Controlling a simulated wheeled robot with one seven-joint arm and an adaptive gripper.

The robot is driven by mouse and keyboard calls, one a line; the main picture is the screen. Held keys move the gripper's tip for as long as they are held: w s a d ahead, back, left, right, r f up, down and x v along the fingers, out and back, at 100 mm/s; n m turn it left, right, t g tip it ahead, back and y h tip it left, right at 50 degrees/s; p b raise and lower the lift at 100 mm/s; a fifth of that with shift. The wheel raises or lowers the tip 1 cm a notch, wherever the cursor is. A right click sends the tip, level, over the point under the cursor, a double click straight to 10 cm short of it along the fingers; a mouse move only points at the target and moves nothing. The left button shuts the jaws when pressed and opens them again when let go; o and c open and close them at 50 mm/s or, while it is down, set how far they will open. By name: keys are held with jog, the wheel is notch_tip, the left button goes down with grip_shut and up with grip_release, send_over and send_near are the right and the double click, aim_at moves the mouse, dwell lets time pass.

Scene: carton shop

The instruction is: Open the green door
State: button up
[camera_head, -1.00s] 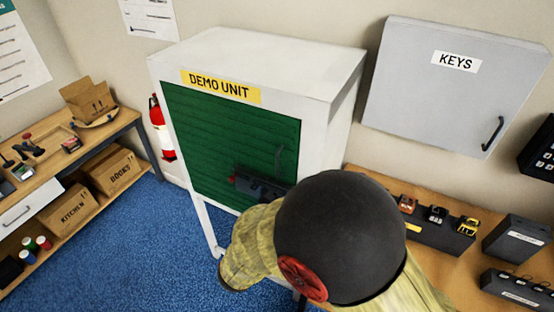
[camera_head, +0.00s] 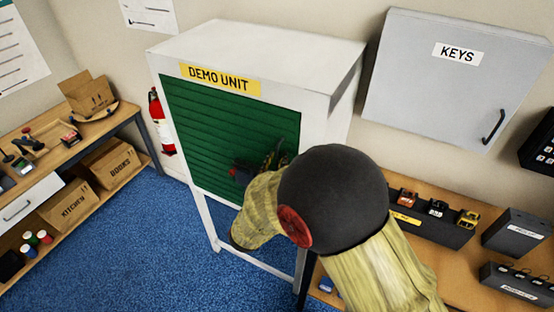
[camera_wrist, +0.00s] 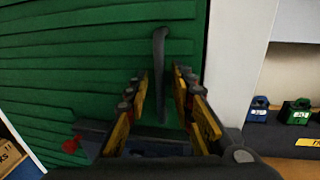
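The green door (camera_head: 205,132) is a slatted panel in the front of a white cabinet (camera_head: 270,55) labelled DEMO UNIT. It looks flush with the frame. Its dark upright handle (camera_wrist: 159,75) stands near the door's right edge in the wrist view; in the head view my arm and gripper cover it. My gripper (camera_wrist: 163,95) is open, with yellow-padded fingers on either side of the handle's line. Whether the pads touch the handle I cannot tell. A dark latch-like part with a red end (camera_wrist: 71,144) sits low on the door, partly behind my gripper.
A grey KEYS cabinet (camera_head: 440,85) hangs on the wall at right, above a wooden bench (camera_head: 405,185) with padlocks and dark boxes. A shelf unit with cartons (camera_head: 75,205) stands at left, beside a red extinguisher (camera_head: 160,120). Blue carpet in front is clear.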

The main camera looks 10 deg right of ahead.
jog(key=shift+w+d, duration=0.1)
jog(key=shift+w, duration=0.1)
jog(key=shift+c, duration=0.7)
grip_shut()
